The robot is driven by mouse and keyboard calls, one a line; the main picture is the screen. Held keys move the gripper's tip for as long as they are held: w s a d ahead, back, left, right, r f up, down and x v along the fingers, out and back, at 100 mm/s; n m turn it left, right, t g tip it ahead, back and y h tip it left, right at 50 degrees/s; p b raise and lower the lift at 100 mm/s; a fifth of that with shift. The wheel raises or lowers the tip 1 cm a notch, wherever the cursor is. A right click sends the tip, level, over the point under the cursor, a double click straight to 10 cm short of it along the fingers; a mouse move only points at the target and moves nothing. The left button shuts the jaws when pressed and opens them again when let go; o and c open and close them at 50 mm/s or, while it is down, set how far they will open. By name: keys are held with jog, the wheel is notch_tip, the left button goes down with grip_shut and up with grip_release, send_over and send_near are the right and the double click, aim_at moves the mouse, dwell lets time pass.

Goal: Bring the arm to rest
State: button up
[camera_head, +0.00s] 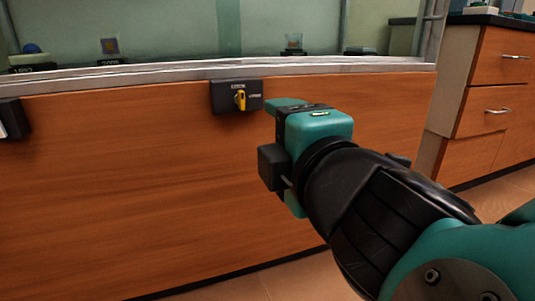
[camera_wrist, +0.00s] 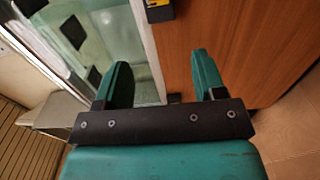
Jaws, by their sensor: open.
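My gripper (camera_wrist: 160,75) shows from behind in the wrist view, its two teal fingers spread apart with nothing between them. In the head view my gripper (camera_head: 285,104) is at the end of my arm, in front of the wooden cabinet front, to the right of and below a black switch plate with a yellow knob (camera_head: 240,99). The plate's edge also shows in the wrist view (camera_wrist: 159,10), beyond the fingers. The gripper looks apart from the knob, though the exact gap is hard to tell. My forearm reaches in from the lower right.
The wooden display case (camera_head: 130,180) fills the left and middle, with a metal ledge (camera_head: 150,79) and glass above. Small exhibits stand behind the glass. A drawer cabinet (camera_head: 490,90) stands at the right. Tiled floor (camera_head: 490,195) is open at the lower right.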

jog(key=shift+d+r, duration=0.1)
dwell(0.3)
jog(key=d+m+g+h+p, duration=0.4)
jog(key=d+m+g+p, duration=0.55)
jog(key=p, duration=0.45)
jog(key=s+r+m+g+y+p, duration=0.3)
jog(key=s+r+m+g+p, duration=0.2)
jog(key=s+r+g+p, duration=0.6)
notch_tip(320, 180, up, 40)
jog(key=t+p, duration=0.3)
jog(key=p, duration=3.7)
jog(key=shift+d+r, duration=0.15)
jog(key=shift+d, duration=0.15)
jog(key=shift+s, duration=0.1)
